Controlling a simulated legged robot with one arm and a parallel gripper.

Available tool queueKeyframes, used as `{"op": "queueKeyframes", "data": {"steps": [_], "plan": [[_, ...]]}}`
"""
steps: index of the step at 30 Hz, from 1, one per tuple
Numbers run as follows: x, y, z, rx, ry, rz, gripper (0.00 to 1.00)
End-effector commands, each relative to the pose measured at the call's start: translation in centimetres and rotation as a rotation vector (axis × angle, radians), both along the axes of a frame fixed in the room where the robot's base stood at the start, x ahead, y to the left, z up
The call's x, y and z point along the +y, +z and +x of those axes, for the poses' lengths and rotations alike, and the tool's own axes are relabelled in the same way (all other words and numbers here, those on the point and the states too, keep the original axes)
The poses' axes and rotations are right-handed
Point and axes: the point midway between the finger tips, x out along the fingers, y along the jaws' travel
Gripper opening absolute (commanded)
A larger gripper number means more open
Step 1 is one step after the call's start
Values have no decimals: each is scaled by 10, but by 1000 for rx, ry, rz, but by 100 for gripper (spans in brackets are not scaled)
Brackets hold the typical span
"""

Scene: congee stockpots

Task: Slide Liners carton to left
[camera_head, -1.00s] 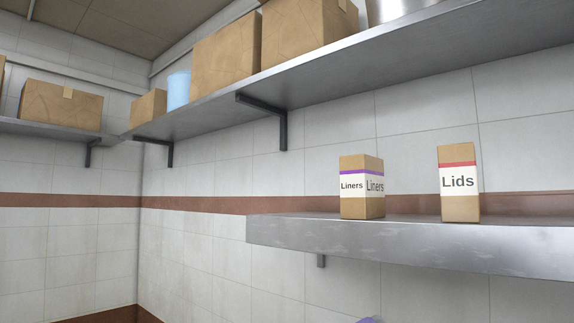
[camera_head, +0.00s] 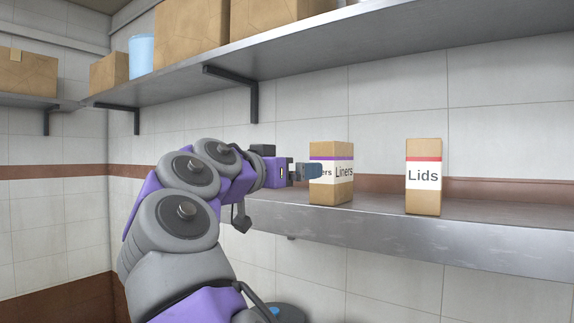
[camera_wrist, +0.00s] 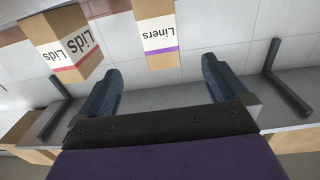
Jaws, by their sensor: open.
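The Liners carton (camera_head: 331,190) is a tan box with a white label and a purple stripe. It stands upright near the left end of the steel shelf. My gripper (camera_head: 312,171) is open beside its left part, with a dark finger hiding some of the left label. In the wrist view, which looks upside down, the Liners carton (camera_wrist: 157,32) appears ahead of the gap between my open, empty fingers (camera_wrist: 163,72). I cannot tell whether a finger touches it. The Lids carton (camera_head: 423,190), with a red stripe, stands upright to the right.
The lower steel shelf (camera_head: 475,238) has bare room between the cartons and to the right. An upper shelf (camera_head: 400,68) overhangs on a black bracket (camera_head: 245,85), carrying large cardboard boxes (camera_head: 190,30) and a blue container (camera_head: 141,55). A tiled wall stands behind.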

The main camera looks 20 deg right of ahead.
Motion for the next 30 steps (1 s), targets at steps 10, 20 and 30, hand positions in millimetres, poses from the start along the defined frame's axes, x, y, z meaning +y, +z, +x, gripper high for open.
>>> {"op": "queueKeyframes", "data": {"steps": [10,20,30], "plan": [[2,-1,2,2,0,-1,100],[-31,-2,27,5,0,1,100],[-80,0,63,5,1,1,100]]}}
